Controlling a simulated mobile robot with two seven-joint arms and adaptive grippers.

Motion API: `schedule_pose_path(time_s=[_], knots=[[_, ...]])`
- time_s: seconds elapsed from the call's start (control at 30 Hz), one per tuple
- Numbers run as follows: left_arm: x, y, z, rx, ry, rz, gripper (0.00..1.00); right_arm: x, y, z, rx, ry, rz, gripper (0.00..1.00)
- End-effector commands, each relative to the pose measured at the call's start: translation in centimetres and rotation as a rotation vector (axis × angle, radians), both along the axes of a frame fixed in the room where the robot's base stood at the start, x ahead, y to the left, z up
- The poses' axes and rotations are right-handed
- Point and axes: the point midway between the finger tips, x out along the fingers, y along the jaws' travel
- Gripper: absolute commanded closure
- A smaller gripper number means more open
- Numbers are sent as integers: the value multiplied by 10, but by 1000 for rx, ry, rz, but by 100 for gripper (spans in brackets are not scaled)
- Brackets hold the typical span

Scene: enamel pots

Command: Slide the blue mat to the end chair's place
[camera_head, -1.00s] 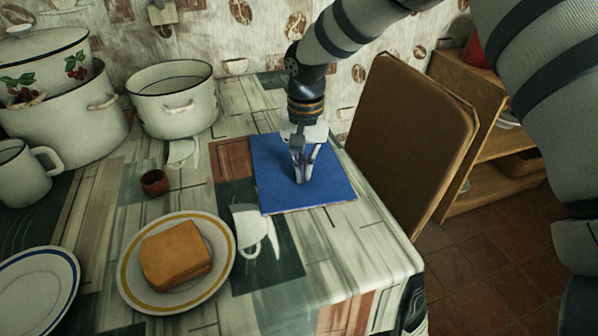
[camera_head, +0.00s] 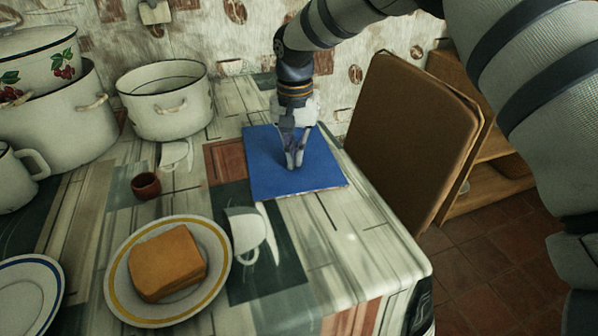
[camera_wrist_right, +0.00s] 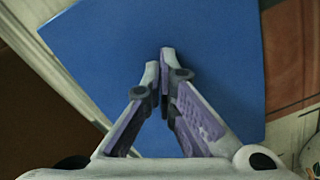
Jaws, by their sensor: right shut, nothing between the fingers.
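The blue mat (camera_head: 265,175) lies flat on the table near its right end, in front of the wooden chair (camera_head: 408,140) at the table's end. My right gripper (camera_head: 294,166) points down over the mat with its fingertips together and nothing between them. The tips are on or just above the mat's surface; I cannot tell which. In the right wrist view the mat (camera_wrist_right: 215,45) fills most of the picture behind the closed fingertips (camera_wrist_right: 160,58). My left gripper is not in view.
A mug (camera_head: 18,175) and a blue-rimmed plate (camera_head: 28,290) are at left.

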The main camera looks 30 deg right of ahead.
Motion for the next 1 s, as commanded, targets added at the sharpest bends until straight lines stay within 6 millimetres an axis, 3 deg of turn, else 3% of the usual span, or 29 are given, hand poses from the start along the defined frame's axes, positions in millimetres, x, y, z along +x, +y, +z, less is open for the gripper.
schedule_pose_path(time_s=[0.2,0.5,1.0], knots=[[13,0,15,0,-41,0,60,1,0,34,-1,-10,1,100],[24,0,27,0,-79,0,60,0,0,68,-1,-7,1,100],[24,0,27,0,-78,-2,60,0,0,70,0,-1,0,100]])
